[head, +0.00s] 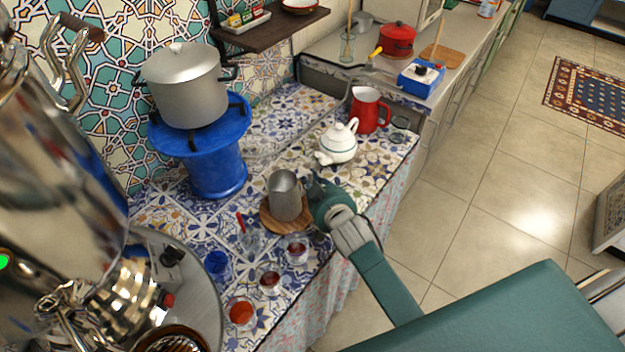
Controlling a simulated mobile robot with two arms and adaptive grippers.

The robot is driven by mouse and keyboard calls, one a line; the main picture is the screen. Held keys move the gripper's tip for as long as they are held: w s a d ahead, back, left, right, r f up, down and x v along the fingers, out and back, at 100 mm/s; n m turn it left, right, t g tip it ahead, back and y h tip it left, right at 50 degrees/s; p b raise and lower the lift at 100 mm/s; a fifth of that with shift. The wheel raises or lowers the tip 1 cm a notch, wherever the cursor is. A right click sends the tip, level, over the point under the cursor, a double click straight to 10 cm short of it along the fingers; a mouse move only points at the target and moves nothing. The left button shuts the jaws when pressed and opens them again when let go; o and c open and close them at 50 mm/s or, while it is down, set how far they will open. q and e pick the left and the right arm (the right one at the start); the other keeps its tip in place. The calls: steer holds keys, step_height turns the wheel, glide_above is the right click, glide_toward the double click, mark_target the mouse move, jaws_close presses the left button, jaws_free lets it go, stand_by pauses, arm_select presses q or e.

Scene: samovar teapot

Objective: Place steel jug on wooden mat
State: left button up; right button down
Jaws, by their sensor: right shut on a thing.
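The steel jug (284,198) is a grey metal vessel standing upright at the middle of the tiled counter. The round wooden mat (272,225) shows around the jug's lower part, mostly on the left and front. The jug is over the mat, and its base appears to be on or very close to it; I cannot tell if they touch. My right gripper (309,189) comes in from the right and is shut on the jug's right side. Its fingertips are partly hidden by its own body. My left gripper is out of view.
A white teapot (338,144) and red pitcher (368,110) stand behind. Glasses of tea (270,281) stand in front of the mat. A blue stand (217,170) with a big pot (186,88) is at left. A large shiny samovar (60,170) fills the left edge.

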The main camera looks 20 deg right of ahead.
steer(key=c, duration=1.7)
jaws_free()
steer(key=shift+f, duration=0.1)
steer(key=shift+s, duration=0.1)
steer(key=v, duration=1.2)
steer(key=shift+b, duration=0.35)
